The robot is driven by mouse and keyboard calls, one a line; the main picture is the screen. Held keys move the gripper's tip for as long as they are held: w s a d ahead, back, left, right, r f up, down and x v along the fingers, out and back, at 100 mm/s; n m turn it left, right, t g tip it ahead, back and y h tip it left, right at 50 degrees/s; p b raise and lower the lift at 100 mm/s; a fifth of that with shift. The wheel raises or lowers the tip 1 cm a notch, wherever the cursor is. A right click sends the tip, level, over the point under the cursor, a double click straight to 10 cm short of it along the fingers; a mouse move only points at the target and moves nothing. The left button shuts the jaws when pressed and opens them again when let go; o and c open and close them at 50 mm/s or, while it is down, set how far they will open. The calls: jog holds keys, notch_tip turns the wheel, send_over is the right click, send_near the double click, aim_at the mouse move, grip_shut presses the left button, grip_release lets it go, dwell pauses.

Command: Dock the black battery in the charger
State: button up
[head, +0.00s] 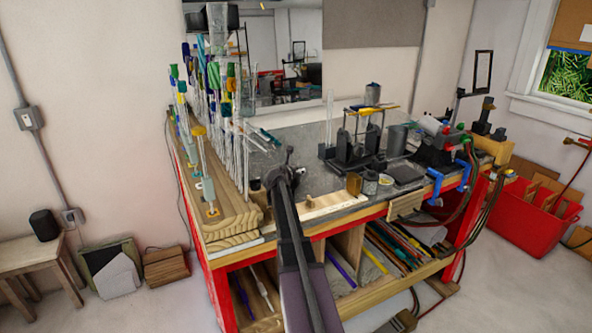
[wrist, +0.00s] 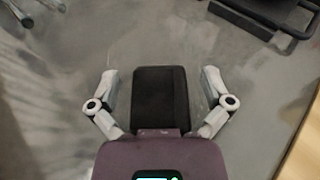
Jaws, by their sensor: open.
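In the wrist view a black rectangular block (wrist: 154,98), which looks like the black battery, lies between the two fingers of my gripper (wrist: 160,74). The fingers are spread, with a gap on each side of the block. Its near end is hidden by my purple gripper body. In the head view my gripper (head: 283,170) is over the grey bench top, and the block cannot be made out there. I cannot tell which thing is the charger; a dark device (wrist: 262,14) shows in part at the wrist view's upper right.
On the bench (head: 350,199), a wooden rack (head: 230,205) of tall glass rods stands at left. A black stand with posts (head: 352,150) and a flat black item (head: 404,173) are at right. Glass pieces (wrist: 38,12) show at the wrist view's upper left.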

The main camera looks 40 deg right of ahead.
jog(key=p+v, duration=0.3)
jog(key=v, duration=0.7)
jog(key=shift+r, duration=0.2)
jog(key=shift+v, duration=1)
jog(key=shift+f, duration=0.1)
